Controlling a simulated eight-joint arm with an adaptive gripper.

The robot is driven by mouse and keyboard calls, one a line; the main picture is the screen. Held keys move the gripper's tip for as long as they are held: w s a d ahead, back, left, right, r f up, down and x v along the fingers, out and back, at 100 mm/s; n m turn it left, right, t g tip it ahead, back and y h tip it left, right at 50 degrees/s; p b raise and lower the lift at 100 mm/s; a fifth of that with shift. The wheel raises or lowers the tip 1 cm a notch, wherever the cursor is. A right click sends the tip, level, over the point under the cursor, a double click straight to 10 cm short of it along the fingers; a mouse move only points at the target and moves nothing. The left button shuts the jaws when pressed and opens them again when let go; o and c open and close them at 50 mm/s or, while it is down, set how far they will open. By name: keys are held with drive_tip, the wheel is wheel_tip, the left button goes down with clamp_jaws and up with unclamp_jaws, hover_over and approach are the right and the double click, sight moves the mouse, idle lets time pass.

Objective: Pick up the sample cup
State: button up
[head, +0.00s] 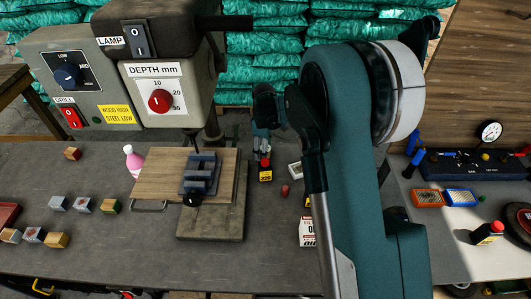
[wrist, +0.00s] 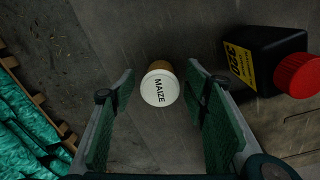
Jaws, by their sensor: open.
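The sample cup (wrist: 159,90) shows in the wrist view with a round white lid marked MAIZE and a tan-brown side. It stands on the grey surface, between and just beyond my fingertips. My gripper (wrist: 161,72) is open, with one green-padded finger on each side of the cup and a visible gap on both sides. In the head view my gripper (head: 262,130) points down at the back of the bench. I cannot make out the cup there; it seems hidden by the gripper or the bottle.
The drill table (head: 160,183) with a vise (head: 200,172) is to the left. Green sacks (wrist: 25,115) lie beyond the bench edge.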

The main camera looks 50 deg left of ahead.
idle(0.3)
drive_tip(key=c, duration=1)
drive_tip(key=shift+r, duration=0.1)
drive_tip(key=shift+r+p, duration=1)
drive_tip(key=shift+r, duration=3.95)
